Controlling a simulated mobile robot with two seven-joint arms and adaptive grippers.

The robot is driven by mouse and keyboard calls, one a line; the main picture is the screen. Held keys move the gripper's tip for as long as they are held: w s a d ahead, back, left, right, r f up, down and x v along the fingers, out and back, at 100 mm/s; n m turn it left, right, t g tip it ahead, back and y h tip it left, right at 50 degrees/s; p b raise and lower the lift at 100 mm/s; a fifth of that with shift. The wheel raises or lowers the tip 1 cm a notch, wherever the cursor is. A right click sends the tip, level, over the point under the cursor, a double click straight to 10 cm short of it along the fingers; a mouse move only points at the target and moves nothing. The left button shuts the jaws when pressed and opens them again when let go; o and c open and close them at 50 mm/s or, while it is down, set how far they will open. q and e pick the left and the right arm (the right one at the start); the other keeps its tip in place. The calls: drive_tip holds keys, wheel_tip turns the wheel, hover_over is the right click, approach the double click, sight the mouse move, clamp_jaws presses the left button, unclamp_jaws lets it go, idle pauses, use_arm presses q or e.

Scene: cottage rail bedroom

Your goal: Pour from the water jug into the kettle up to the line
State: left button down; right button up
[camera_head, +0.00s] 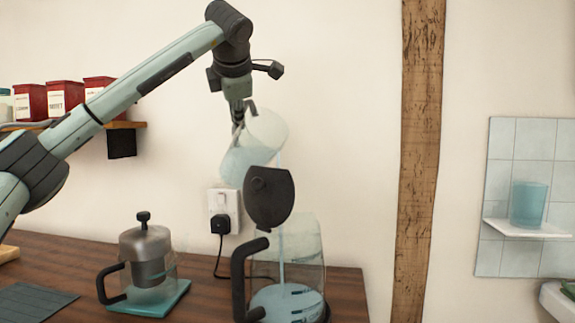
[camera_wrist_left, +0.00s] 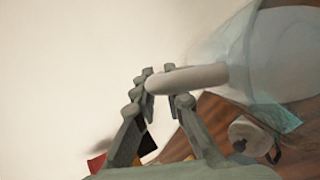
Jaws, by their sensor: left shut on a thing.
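The clear, bluish water jug (camera_head: 262,140) is tilted high above the glass kettle (camera_head: 308,245). My left gripper (camera_head: 241,117) is shut on the jug's handle; the left wrist view shows its fingers (camera_wrist_left: 162,88) around the pale handle (camera_wrist_left: 190,78), with the jug body (camera_wrist_left: 285,55) to the right. A thin stream of water (camera_head: 281,240) falls from the jug into the kettle. Water (camera_head: 285,303) lies low in the kettle. The kettle's dark lid (camera_head: 268,197) stands open, and its black handle (camera_head: 240,280) faces left. I cannot make out the fill line. My right gripper is out of view.
A glass pot with a metal insert (camera_head: 146,255) stands on a teal mat (camera_head: 150,303) left of the kettle. A plugged socket (camera_head: 222,208) is on the wall behind. Red tins (camera_head: 65,97) sit on a shelf at left. A blue cup (camera_head: 528,203) stands on a ledge at right.

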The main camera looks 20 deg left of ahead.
use_arm(q)
drive_tip(key=shift+s+d+r+t+y, duration=0.15)
drive_tip(key=shift+d+r+t+y, duration=0.1)
drive_tip(key=shift+r, duration=0.25)
drive_tip(key=shift+s+d+r+t+y, duration=0.15)
drive_tip(key=shift+r+y, duration=0.1)
drive_tip(key=shift+r, duration=0.25)
idle(1.2)
